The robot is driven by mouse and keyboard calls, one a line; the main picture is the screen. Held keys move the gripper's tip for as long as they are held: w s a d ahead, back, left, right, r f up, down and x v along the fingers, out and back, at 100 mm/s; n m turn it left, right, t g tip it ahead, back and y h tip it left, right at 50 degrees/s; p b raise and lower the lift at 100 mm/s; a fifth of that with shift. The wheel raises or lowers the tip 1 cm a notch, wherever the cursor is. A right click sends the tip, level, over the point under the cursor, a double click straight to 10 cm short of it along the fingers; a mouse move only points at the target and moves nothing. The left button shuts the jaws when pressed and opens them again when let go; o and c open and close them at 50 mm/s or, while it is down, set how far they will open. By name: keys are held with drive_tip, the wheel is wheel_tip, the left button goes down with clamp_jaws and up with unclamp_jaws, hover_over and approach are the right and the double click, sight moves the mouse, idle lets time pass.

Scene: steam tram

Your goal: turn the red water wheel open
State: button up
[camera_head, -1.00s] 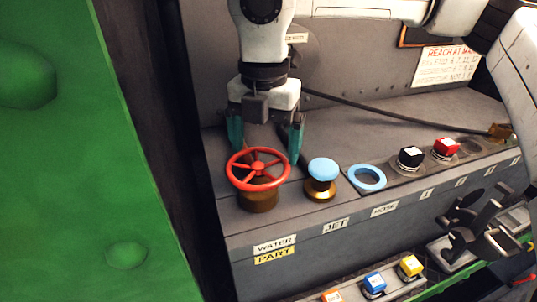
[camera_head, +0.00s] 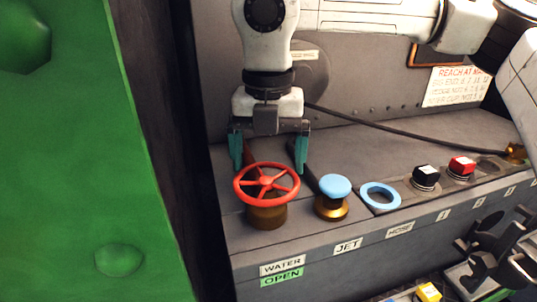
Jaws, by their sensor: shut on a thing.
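The red water wheel (camera_head: 267,182) is a spoked handwheel on a brass base at the left end of the grey console. My gripper (camera_head: 269,166) reaches down from above, with its two teal fingers at the left and right of the wheel's far rim. It is shut on the wheel; the exact contact is partly hidden behind the rim. Below the wheel, on the console's front, is a white WATER label (camera_head: 282,267) with a green label (camera_head: 282,278) under it reading OPEN.
Right of the wheel stand a blue-topped brass knob (camera_head: 335,187) above JET, a blue ring (camera_head: 380,195) above HOSE, a black button (camera_head: 426,175) and a red button (camera_head: 461,166). A dark hose (camera_head: 390,131) crosses behind. A green riveted panel (camera_head: 75,170) fills the left.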

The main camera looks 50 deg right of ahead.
drive_tip(key=o, duration=0.7)
wheel_tip(320, 180, up, 11)
drive_tip(key=shift+f+b, duration=0.1)
drive_tip(key=shift+b, duration=0.5)
